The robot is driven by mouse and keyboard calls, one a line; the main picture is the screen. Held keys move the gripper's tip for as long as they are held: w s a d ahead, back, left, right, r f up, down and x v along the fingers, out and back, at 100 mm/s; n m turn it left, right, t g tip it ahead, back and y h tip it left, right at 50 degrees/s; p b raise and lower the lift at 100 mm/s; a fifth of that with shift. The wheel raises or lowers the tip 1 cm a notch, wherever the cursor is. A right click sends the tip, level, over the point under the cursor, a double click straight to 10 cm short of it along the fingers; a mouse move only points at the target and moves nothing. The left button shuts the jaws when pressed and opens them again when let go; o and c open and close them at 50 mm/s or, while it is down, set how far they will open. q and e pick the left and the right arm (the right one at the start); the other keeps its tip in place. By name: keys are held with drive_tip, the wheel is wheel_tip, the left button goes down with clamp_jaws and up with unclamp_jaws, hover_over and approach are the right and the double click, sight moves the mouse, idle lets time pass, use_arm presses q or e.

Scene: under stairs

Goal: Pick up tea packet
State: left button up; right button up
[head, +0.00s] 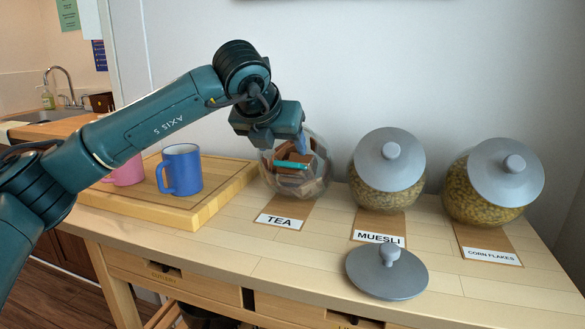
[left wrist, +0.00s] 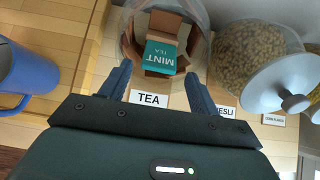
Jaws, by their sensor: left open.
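Several tea packets lie in a round glass jar (head: 321,160) behind the TEA label. In the left wrist view a teal mint tea packet (left wrist: 161,54) lies among brown packets inside the jar (left wrist: 196,22). The teal packet also shows in the head view (head: 292,165). My left gripper (head: 296,148) points down at the open mouth of the jar. In the left wrist view its two fingers (left wrist: 158,84) are apart, with nothing held between them. The mint packet is seen beyond the fingertips; I cannot tell how far. My right gripper is not in view.
A grey lid (head: 387,273) lies on the table at the front. Lidded jars of muesli (head: 380,195) and corn flakes (head: 475,200) stand to the right. A blue mug (head: 182,170) and a pink mug (head: 126,174) stand on a wooden board (head: 215,199) to the left.

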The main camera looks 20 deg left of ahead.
sight(291, 166)
use_arm(q)
drive_tip(key=x, duration=0.8)
drive_tip(key=shift+w, duration=0.2)
drive_tip(key=shift+c, duration=0.5)
drive_tip(key=c, duration=0.6)
